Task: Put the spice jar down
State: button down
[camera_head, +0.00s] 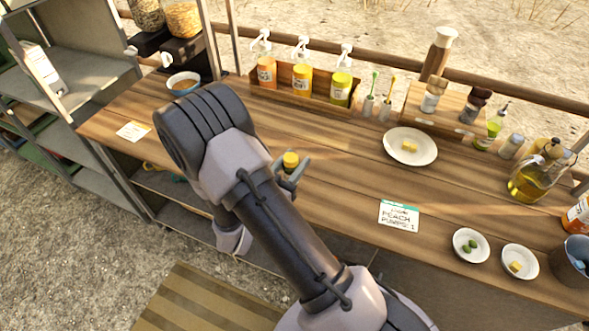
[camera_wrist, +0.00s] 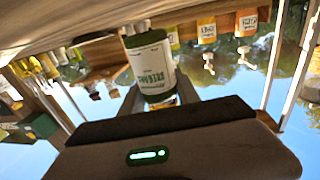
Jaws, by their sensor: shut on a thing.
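The spice jar shows its yellow lid (camera_head: 290,160) in the head view, above the front part of the wooden counter. In the wrist view, which is upside down, the spice jar (camera_wrist: 152,65) is dark green with a white label printed in green. My gripper (camera_head: 290,177) is shut on the jar. In the wrist view the fingers of my gripper (camera_wrist: 158,95) are close about its lid end. My arm and fingers hide most of the jar in the head view. I cannot tell whether its base touches the counter.
The wooden counter (camera_head: 340,190) is clear around the jar. A wooden rack (camera_head: 312,97) with several pump bottles stands behind. A bowl (camera_head: 183,83) is back left.

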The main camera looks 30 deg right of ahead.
aim_at(296, 166)
jog(key=shift+w+d+f, duration=0.15)
jog(key=shift+w+d, duration=0.45)
jog(key=shift+w, duration=0.1)
jog(key=shift+w+d+f, duration=0.15)
jog(key=shift+w+f, duration=0.05)
jog(key=shift+f+b, duration=0.85)
jog(key=shift+f, duration=0.65)
jog(key=shift+f, duration=0.15)
jog(key=c, duration=0.9)
grip_release()
